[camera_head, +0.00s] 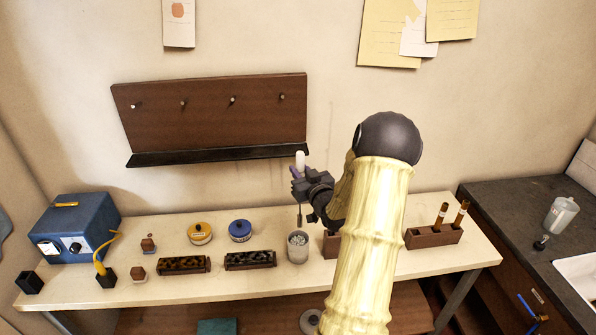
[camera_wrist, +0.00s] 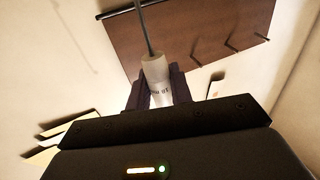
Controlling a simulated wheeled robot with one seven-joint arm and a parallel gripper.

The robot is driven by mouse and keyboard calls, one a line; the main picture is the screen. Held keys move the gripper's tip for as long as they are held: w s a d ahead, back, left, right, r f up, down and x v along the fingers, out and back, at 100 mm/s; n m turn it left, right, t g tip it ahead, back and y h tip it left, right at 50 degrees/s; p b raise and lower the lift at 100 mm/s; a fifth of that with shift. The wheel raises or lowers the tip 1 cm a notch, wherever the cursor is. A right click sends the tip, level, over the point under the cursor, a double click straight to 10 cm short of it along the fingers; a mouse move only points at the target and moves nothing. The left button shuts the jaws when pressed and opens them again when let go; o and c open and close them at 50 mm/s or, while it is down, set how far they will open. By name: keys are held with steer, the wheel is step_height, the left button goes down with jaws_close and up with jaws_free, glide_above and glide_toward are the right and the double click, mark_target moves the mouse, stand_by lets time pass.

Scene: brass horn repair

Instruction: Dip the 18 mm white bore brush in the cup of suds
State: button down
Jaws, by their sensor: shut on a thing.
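My gripper (camera_head: 303,186) is shut on the white handle (camera_head: 300,160) of a bore brush, above the workbench. In the wrist view the handle (camera_wrist: 155,70) sits between the two dark fingers (camera_wrist: 158,92), with partly readable lettering that seems to say 18. The brush is about upright, handle up, and its thin dark shaft (camera_head: 299,214) points down toward the cup. The cup of suds (camera_head: 298,254) is a grey cup with pale foam at its top, right below the shaft. I cannot tell whether the brush end is inside the cup or just above it; the bristles do not show.
A wooden block (camera_head: 434,236) holds two brown-handled tools at right. A blue box (camera_head: 78,228) stands far left. A pegboard (camera_head: 212,115) hangs behind. My arm hides part of the bench.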

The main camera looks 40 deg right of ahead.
steer(key=f+b, duration=0.5)
steer(key=f, duration=0.1)
steer(key=f+b, duration=0.6)
steer(key=f, duration=0.1)
steer(key=shift+w+a, duration=0.1)
steer(key=shift+w, duration=0.1)
stand_by(0.4)
stand_by(0.7)
steer(key=shift+r+p, duration=3.1)
steer(key=shift+r, duration=2.45)
steer(key=shift+f, duration=0.1)
